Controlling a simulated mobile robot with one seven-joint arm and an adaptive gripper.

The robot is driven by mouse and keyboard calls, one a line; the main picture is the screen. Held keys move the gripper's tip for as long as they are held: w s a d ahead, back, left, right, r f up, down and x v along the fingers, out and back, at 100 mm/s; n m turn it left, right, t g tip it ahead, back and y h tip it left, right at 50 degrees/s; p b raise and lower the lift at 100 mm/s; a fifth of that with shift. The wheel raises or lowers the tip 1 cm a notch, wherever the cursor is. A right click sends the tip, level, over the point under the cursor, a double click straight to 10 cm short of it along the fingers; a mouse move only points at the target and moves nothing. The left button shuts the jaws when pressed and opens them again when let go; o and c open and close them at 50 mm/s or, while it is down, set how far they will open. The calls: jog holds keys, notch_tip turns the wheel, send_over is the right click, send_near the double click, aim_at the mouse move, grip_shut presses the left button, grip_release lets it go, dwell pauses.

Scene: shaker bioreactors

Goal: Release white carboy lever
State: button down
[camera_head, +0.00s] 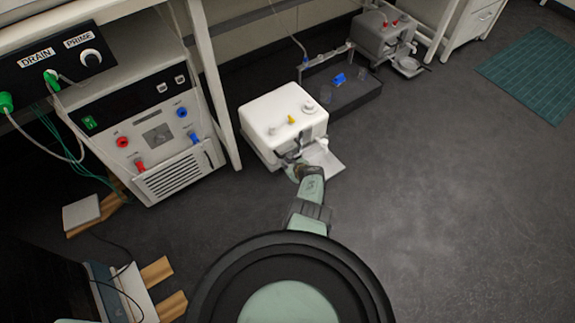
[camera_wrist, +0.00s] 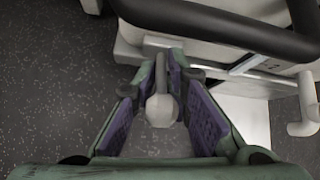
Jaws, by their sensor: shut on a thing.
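The white carboy (camera_head: 275,108) sits low near the floor, with a yellow piece and a round cap on its top. My gripper (camera_head: 294,168) is at the carboy's front face, low down near its spout. In the wrist view my gripper (camera_wrist: 162,95) has its purple-padded fingers on either side of a pale grey lever (camera_wrist: 161,108) with a rounded end, and is shut on it. The carboy's lower front shows at the top right of the wrist view (camera_wrist: 215,50), behind a dark curved bar (camera_wrist: 220,28). In the head view the lever is mostly hidden by my gripper.
A control unit (camera_head: 165,135) with red and blue fittings stands left of the carboy, beside a white table leg (camera_head: 215,85). A black tray (camera_head: 343,92) and a grey carboy (camera_head: 383,35) are behind to the right. The floor (camera_head: 450,200) on the right is clear.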

jog(key=c, duration=1.7)
grip_release()
jog(key=shift+w+r, duration=0.25)
jog(key=shift+r, duration=0.15)
jog(key=shift+s+f, duration=0.1)
jog(key=shift+f, duration=0.05)
jog(key=shift+s+d, duration=0.1)
jog(key=shift+s+d, duration=0.2)
jog(key=shift+d, duration=0.1)
jog(key=shift+s+d+r, duration=0.2)
jog(key=shift+s+r, duration=0.2)
jog(key=shift+r, duration=0.1)
jog(key=shift+s+r, duration=0.45)
jog(key=shift+r, duration=0.1)
jog(key=v, duration=0.8)
jog(key=shift+s+d+r, duration=0.2)
jog(key=shift+r, duration=0.1)
